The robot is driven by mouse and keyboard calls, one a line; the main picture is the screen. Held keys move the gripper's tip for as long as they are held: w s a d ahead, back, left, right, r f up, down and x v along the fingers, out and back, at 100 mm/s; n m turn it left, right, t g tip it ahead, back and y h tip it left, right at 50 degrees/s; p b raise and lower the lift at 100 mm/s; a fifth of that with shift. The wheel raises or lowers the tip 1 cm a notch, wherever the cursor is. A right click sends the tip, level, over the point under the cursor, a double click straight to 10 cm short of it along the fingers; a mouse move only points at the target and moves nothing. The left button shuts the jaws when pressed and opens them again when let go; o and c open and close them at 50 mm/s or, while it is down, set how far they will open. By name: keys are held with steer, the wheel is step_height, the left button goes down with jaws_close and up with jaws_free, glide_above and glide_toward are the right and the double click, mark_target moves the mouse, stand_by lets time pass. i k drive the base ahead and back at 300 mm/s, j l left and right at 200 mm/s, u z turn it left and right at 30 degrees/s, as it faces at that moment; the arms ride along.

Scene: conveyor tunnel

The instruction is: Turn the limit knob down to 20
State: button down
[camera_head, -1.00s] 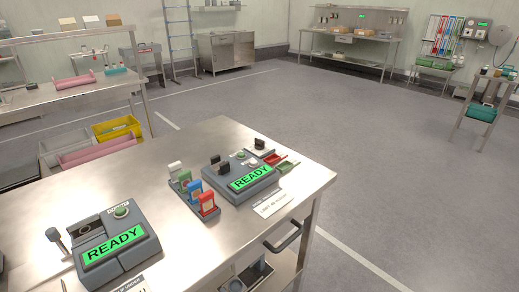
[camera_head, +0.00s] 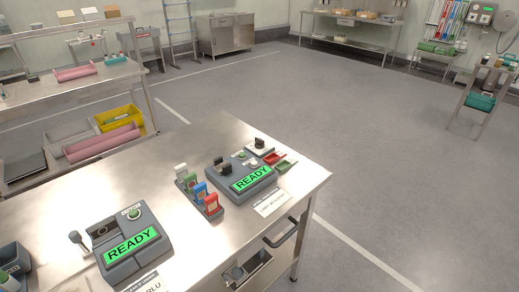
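No thing in view can be surely picked out as the limit knob, and no number 20 can be read. A grey device (camera_head: 222,182) with a green READY display (camera_head: 251,178) stands near the table's right end. It has upright black parts (camera_head: 223,166) at its back left and small round buttons beside them. A second grey device (camera_head: 150,215) with a READY display (camera_head: 131,246) stands at the front left. It has a green button (camera_head: 134,213) and a lever (camera_head: 76,239) at its left side. My gripper is not in view.
The devices stand on a steel table (camera_head: 205,245). A rack of coloured tags (camera_head: 211,205) stands between them. A small block with a black knob (camera_head: 259,144) and red and green trays (camera_head: 286,165) lie behind the right device. Open floor (camera_head: 330,110) lies beyond the table.

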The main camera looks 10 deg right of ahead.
mark_target(260, 144)
steer(key=i+l, duration=1.95)
steer(key=i+l+z, duration=0.05)
